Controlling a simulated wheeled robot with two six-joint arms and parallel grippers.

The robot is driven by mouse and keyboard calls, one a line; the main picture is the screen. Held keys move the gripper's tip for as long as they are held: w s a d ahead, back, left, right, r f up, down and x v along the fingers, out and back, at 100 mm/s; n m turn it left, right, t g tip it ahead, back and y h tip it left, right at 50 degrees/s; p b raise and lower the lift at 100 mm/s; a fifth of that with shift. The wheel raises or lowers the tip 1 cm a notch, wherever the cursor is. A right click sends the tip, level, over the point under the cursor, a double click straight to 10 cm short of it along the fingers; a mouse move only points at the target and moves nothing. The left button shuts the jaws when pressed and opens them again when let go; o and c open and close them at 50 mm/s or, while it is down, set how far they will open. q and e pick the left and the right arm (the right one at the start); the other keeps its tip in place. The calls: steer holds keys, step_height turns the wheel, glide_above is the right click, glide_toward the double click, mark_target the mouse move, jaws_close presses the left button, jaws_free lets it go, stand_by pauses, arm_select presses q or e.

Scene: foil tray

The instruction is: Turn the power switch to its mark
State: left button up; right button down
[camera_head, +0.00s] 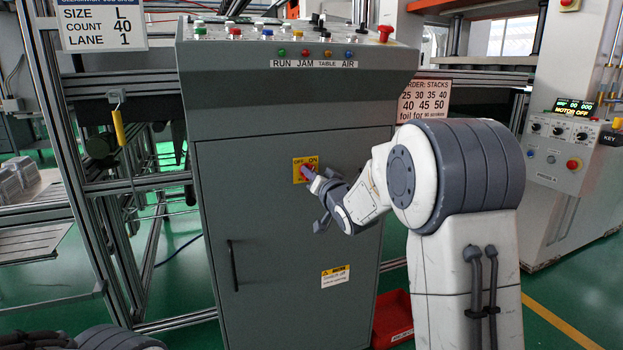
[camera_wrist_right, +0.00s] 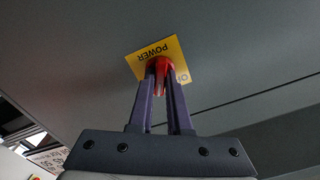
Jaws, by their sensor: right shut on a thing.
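The power switch is a red knob (camera_wrist_right: 161,66) on a yellow plate (camera_head: 298,163) on the front of the grey cabinet. The plate reads OFF and ON at the top in the head view; the word POWER shows in the right wrist view. My right gripper (camera_head: 312,174) reaches the plate from the right. Its two purple fingers (camera_wrist_right: 160,82) are shut on the red knob, one on each side. The fingers hide much of the knob, so I cannot tell its exact angle or where its mark is. My left gripper is not in view.
The grey cabinet (camera_head: 290,240) has a black door handle (camera_head: 232,265) on the left. A sloped panel with buttons and a red emergency knob (camera_head: 385,33) tops it. A red bin (camera_head: 393,318) stands on the floor at right. A metal frame is at left.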

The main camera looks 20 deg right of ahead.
steer(key=shift+a+f+n+b, duration=0.1)
steer(key=shift+n+b, duration=4.35)
steer(key=shift+n, duration=2.85)
steer(key=c, duration=0.9)
jaws_free()
steer(key=shift+o, duration=0.2)
steer(key=shift+s, duration=0.1)
steer(key=s+p, duration=0.1)
steer(key=s, duration=0.9)
steer(key=shift+s, duration=0.15)
